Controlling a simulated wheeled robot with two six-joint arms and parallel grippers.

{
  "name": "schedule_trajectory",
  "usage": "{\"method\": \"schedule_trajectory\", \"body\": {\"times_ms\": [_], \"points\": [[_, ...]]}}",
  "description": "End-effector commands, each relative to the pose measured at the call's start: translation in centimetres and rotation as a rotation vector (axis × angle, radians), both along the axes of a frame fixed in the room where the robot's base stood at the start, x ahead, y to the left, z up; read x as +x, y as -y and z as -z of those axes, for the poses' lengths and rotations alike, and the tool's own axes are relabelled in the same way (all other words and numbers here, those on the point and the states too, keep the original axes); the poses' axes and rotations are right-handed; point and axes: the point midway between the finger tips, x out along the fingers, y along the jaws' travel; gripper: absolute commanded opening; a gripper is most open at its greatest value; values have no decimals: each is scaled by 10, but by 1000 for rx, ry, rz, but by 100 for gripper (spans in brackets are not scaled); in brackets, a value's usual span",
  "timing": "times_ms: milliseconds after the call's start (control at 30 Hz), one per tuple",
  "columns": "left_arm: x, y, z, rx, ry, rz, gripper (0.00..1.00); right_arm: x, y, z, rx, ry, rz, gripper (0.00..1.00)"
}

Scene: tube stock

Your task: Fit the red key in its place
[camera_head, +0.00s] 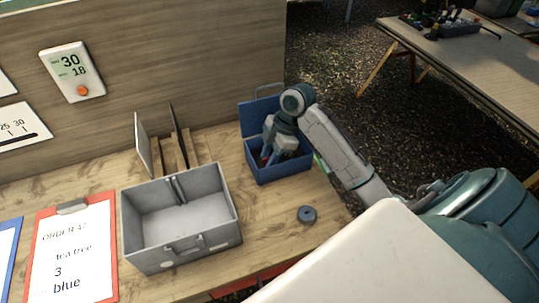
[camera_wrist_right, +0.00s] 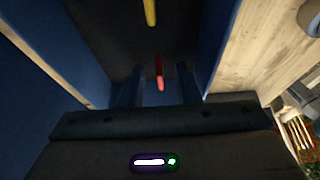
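A red object (camera_wrist_right: 158,72), which may be the red key, shows in the right wrist view on the dark floor of a blue toolbox (camera_head: 282,170). My right gripper (camera_head: 272,157) reaches down into this open toolbox. In the right wrist view its two dark fingers (camera_wrist_right: 160,90) stand apart, with the red object between and just beyond them; I see no contact. The fingertips are partly hidden by the toolbox wall in the head view. The key's place cannot be made out. My left gripper is not in view.
A yellow piece (camera_wrist_right: 150,12) lies farther along inside the toolbox. An open, empty-looking grey metal box (camera_head: 181,252) stands left of it. A round dark blue disc (camera_head: 307,214) lies near the table's edge. A red clipboard (camera_head: 116,240) lies at left.

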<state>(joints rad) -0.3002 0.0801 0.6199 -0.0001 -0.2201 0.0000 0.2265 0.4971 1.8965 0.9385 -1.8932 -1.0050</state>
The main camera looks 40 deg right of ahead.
Motion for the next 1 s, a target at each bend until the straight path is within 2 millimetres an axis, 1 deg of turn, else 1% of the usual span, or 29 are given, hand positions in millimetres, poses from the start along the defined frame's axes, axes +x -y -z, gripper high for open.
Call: {"method": "schedule_trajectory", "body": {"times_ms": [167,267,500,600,700,833,1000], "points": [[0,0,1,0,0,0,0,0,3,-5,-1,2,0,30],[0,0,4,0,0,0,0,-1,8,-16,-3,4,0,30],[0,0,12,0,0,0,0,-5,27,-61,-5,4,0,30],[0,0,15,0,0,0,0,-7,32,-78,-4,4,0,30],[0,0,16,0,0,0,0,-8,37,-90,-2,3,0,30],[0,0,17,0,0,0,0,-9,40,-98,-1,1,0,30],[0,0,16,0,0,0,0,-10,40,-100,0,0,1,30]]}}
